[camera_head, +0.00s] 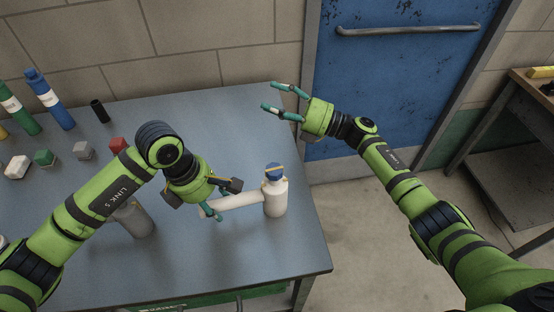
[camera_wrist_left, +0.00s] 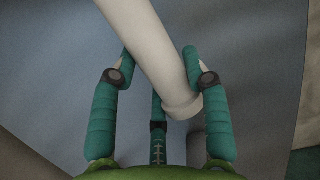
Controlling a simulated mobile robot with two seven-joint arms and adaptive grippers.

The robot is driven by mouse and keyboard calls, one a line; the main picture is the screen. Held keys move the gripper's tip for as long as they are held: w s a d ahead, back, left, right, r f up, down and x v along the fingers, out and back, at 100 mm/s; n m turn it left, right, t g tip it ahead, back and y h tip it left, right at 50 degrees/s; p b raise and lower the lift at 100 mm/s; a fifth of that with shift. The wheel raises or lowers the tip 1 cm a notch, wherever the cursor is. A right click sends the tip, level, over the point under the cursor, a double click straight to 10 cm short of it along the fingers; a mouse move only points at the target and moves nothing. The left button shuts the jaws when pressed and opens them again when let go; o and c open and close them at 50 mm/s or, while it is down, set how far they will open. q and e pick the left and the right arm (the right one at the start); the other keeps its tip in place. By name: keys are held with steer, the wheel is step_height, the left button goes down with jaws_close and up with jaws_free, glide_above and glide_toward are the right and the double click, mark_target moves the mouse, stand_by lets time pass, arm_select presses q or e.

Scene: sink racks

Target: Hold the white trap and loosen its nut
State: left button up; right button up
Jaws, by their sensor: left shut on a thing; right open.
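The white trap (camera_head: 273,204) stands upright near the right edge of the table. Its white pipe (camera_head: 245,201) runs level to the left. In the left wrist view the pipe (camera_wrist_left: 152,48) passes between the fingers of my left gripper (camera_wrist_left: 159,58). My right gripper (camera_head: 270,97) is open and empty, at the table's back right corner, up and apart from the nut.
A grey cylinder (camera_head: 136,220) stands behind my left arm. Blue (camera_head: 50,99) and green (camera_head: 19,112) bottles, a black cylinder (camera_head: 100,111) and several small blocks fill the table's left side. The back middle of the table (camera_head: 215,115) is clear. A blue door (camera_head: 380,75) stands behind my right arm.

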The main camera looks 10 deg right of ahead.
steer(key=s+a+r+n+g, duration=0.3)
steer(key=a+r+n+g, duration=0.15)
steer(key=n, duration=0.35)
steer(key=n+g+h, duration=0.8)
steer(key=n+h, duration=0.7)
steer(key=n, duration=0.6)
glide_toward(275, 168)
steer(key=shift+t, duration=0.25)
steer(key=x, duration=0.8)
steer(key=shift+s+f, duration=0.25)
steer(key=c, duration=1.1)
